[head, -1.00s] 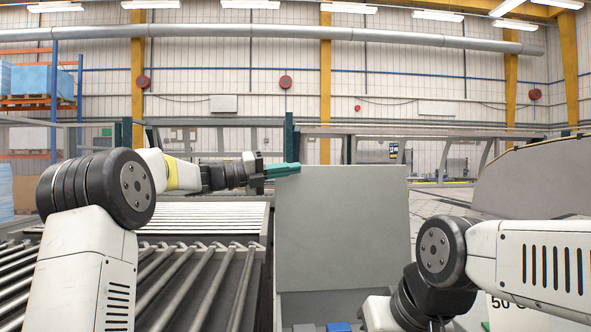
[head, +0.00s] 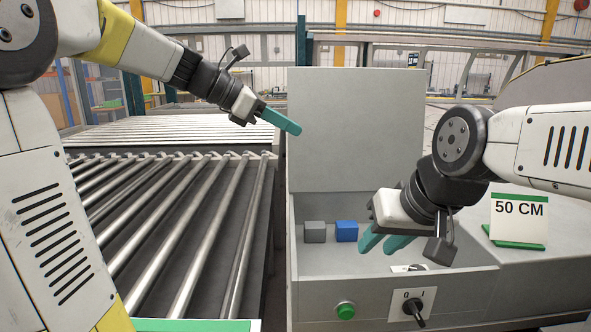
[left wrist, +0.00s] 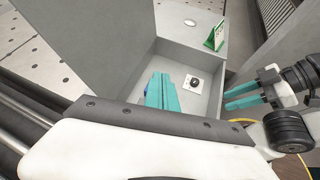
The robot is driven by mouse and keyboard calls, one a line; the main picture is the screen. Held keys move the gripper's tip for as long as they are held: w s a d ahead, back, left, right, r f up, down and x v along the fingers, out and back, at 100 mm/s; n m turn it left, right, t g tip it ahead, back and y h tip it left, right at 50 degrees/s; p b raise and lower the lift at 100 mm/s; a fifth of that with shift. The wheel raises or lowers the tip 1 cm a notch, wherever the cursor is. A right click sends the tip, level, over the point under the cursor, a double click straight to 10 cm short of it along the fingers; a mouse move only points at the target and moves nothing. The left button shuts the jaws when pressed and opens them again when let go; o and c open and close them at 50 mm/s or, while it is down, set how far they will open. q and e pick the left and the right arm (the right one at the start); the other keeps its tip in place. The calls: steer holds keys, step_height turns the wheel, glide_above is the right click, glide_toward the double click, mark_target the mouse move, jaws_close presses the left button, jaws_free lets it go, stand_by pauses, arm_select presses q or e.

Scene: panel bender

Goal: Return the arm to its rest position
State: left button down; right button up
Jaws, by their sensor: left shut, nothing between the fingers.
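My left gripper (head: 281,120) hangs in the air at the left edge of the upright grey panel, its teal fingers shut and empty, pointing down to the right. Its fingers also show in the left wrist view (left wrist: 161,91). My right gripper (head: 385,240) hovers over the open grey box (head: 460,282), its teal fingers apart with nothing visible between them. It shows at the right of the left wrist view (left wrist: 243,97).
A grey block (head: 315,232) and a blue block (head: 347,231) sit inside the box. A green button (head: 346,310) and a rotary switch (head: 413,306) are on its front. The upright panel (head: 350,125) stands behind. Rollers (head: 180,240) lie left. A 50 CM sign (head: 519,218) stands right.

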arm_select(q)
steer(key=s+a+f+m+t+y, duration=0.1)
steer(key=s+a+f+m+y, duration=0.3)
steer(key=s+a+f+m, duration=0.2)
steer(key=s+a+f+m+t+y, duration=0.1)
steer(key=s+a+f+m+y, duration=0.3)
steer(key=s+f+m, duration=0.6)
steer(key=s+a+m, duration=0.2)
steer(key=s+m, duration=0.1)
steer(key=m, duration=0.2)
steer(key=shift+s+a+y, duration=0.2)
steer(key=shift+a+y, duration=0.2)
stand_by(0.4)
